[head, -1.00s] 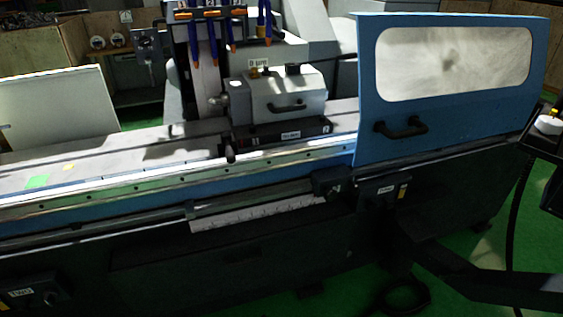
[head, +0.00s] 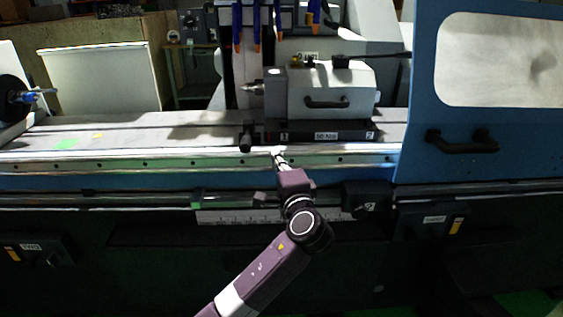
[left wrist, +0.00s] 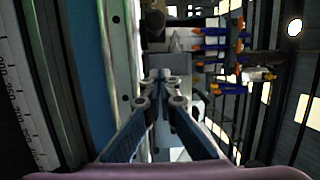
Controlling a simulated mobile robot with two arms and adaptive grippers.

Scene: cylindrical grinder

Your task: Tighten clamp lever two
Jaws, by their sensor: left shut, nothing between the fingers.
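My left gripper (head: 279,155) is shut and empty in front of the table's front rail, below the tailstock base. In the left wrist view its fingertips (left wrist: 162,76) meet with nothing between them. A black lever handle (head: 246,136) hangs at the left end of the base, beside the label 1; the gripper is to its right and apart. It seems to be the dark knob (left wrist: 154,22) in the left wrist view. The label 2 (head: 370,134) is at the base's right end; I cannot make out a separate lever beside it. My right gripper is out of view.
The grey tailstock (head: 330,91) has a front handle and a dark lever (head: 375,56) on top. Blue hoses (head: 257,25) hang above. A blue door (head: 420,100) stands at the right. The table (head: 150,128) left of the tailstock is largely clear.

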